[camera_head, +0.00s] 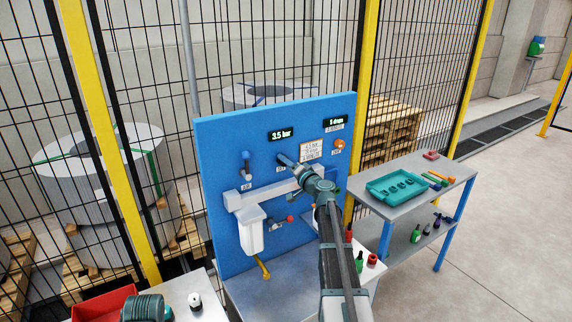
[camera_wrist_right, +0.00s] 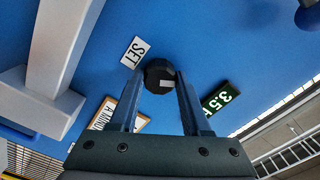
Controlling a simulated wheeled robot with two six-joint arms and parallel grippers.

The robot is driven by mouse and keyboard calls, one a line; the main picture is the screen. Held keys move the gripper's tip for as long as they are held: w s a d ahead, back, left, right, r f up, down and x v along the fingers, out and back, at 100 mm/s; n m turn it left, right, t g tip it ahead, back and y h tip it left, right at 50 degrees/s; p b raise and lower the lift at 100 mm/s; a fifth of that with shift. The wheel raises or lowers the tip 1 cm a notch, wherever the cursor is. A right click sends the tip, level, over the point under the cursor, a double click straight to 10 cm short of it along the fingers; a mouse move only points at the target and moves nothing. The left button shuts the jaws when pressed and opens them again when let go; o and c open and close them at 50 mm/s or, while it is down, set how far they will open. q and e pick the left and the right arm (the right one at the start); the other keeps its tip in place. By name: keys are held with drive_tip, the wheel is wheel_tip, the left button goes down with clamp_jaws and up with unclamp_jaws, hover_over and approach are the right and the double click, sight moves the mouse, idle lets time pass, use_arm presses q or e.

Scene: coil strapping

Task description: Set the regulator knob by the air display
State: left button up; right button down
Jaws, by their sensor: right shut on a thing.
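My right gripper (camera_wrist_right: 162,84) is shut on the knob, one finger on each side; in the head view the right gripper (camera_head: 289,163) reaches the panel below the air display. The air display (camera_head: 281,134) reads 3.5 bar in green; part of it shows in the wrist view (camera_wrist_right: 221,98). A cream note card (camera_head: 311,148) hangs right of the display; its small print is hard to read. My left gripper's fingers are not visible.
A blue-handled valve (camera_head: 246,157) is left of the knob and an orange knob (camera_head: 340,144) is right. A second display (camera_head: 336,123) sits at upper right. A white filter bowl (camera_head: 250,232) hangs below. A side table holds a teal tray (camera_head: 394,187).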

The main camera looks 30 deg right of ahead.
drive_tip(key=shift+m, duration=3.9)
drive_tip(key=shift+c, duration=1.8)
unclamp_jaws()
drive_tip(key=s, duration=1.4)
drive_tip(key=shift+d, duration=0.2)
